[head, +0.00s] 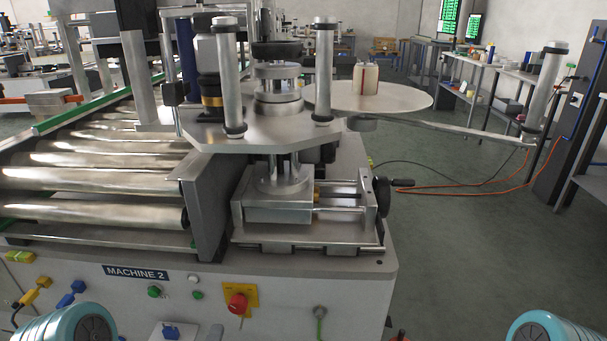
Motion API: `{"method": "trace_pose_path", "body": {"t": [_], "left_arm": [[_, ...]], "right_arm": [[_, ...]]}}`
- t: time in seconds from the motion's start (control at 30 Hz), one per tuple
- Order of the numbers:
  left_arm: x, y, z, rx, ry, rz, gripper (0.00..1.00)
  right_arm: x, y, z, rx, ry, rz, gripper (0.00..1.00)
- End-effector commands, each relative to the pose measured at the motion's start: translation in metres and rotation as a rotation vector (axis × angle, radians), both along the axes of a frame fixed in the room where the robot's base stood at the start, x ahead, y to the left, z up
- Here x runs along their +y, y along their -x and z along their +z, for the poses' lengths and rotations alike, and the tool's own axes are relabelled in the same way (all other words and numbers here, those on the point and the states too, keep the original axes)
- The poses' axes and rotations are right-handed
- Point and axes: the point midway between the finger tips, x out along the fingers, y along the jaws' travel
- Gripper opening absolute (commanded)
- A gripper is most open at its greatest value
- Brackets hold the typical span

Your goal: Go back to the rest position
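Neither of my grippers shows in the head view. Only teal rounded parts of my own arms show, cut off at the bottom left and bottom right corners. The labelling machine (300,285) stands right in front of me, with a "MACHINE 2" plate (135,273) on its front panel. What my grippers hold, if anything, cannot be seen.
A roller conveyor (100,160) runs along the left. A round disc (400,97) with a label roll (365,79) and a long arm (450,131) reach out to the right. A red stop button (238,303) sits on the front. Orange cable (470,193) lies on the floor, otherwise mostly clear at right.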

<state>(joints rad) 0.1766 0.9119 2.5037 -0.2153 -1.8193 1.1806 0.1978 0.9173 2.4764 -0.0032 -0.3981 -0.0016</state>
Motion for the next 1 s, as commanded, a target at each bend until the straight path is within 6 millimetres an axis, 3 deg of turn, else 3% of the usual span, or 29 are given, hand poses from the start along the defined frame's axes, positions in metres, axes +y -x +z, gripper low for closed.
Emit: {"method": "trace_pose_path", "body": {"t": [0.03, 0.1, 0.3, 0.4, 0.57, 0.7, 0.87, 1.0], "left_arm": [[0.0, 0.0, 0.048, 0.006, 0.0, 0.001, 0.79], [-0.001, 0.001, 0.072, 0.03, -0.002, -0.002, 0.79], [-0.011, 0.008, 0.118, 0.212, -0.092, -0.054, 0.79], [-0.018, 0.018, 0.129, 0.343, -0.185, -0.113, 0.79], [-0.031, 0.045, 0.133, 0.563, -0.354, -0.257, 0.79], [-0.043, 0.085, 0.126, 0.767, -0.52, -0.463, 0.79], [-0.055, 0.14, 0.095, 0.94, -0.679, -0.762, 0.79], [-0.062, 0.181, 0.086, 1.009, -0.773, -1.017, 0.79]], "right_arm": [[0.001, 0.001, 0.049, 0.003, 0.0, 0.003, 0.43], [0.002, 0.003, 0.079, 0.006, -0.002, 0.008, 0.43], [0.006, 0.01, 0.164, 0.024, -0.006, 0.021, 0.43], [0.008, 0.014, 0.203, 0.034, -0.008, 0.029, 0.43], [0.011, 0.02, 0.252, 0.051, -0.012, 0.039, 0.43], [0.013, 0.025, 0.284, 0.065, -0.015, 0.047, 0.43], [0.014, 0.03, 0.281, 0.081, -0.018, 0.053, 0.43], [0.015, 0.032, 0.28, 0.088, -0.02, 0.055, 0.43]]}}
